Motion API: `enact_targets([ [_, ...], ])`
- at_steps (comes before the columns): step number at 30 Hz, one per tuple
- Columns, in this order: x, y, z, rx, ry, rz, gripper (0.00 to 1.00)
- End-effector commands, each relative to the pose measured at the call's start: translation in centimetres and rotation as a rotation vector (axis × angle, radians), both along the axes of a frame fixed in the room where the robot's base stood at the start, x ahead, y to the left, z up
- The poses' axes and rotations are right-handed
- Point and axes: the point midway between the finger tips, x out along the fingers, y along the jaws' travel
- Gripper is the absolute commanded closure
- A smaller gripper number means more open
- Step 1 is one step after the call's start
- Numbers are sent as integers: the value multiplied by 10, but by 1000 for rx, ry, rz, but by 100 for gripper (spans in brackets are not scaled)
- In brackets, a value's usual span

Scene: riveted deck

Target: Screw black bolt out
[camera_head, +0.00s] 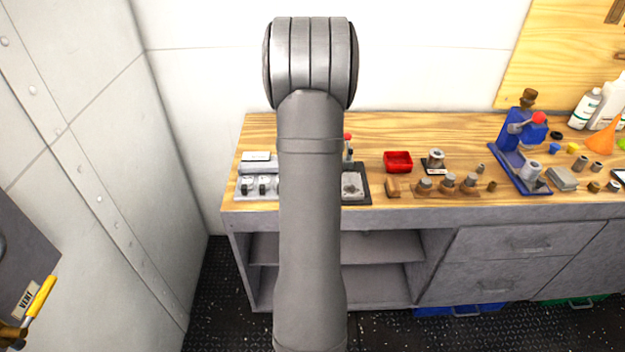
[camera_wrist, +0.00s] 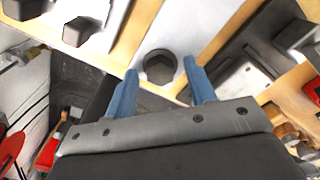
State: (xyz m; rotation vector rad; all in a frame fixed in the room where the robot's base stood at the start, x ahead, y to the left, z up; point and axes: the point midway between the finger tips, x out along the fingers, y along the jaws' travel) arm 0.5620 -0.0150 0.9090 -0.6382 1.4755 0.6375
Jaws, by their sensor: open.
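The black bolt (camera_wrist: 158,67) shows in the wrist view as a dark hexagonal head on a white plate (camera_wrist: 182,24). My gripper (camera_wrist: 160,70) is open, with its two blue fingers apart and empty. The bolt head appears between the fingertips, one to each side; I cannot tell how far the tips are from the plate. In the head view my arm covers this part of the bench, so the bolt and my gripper are hidden there.
The wooden bench (camera_head: 375,146) carries a grey block with knobs (camera_head: 262,185), a grey fixture on a dark base (camera_head: 353,187), a red tray (camera_head: 398,161), several brown-based fittings (camera_head: 447,182) and a blue press (camera_head: 520,150). A wall stands at left.

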Motion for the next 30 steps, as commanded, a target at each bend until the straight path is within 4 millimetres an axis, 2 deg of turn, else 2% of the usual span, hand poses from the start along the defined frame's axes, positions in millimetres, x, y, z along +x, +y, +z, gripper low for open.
enact_targets([
  [3,0,0,0,0,0,0,50],
  [10,0,0,0,0,0,0,95],
  [20,0,0,1,1,-1,39,95],
  [30,0,0,1,1,-1,261,95],
])
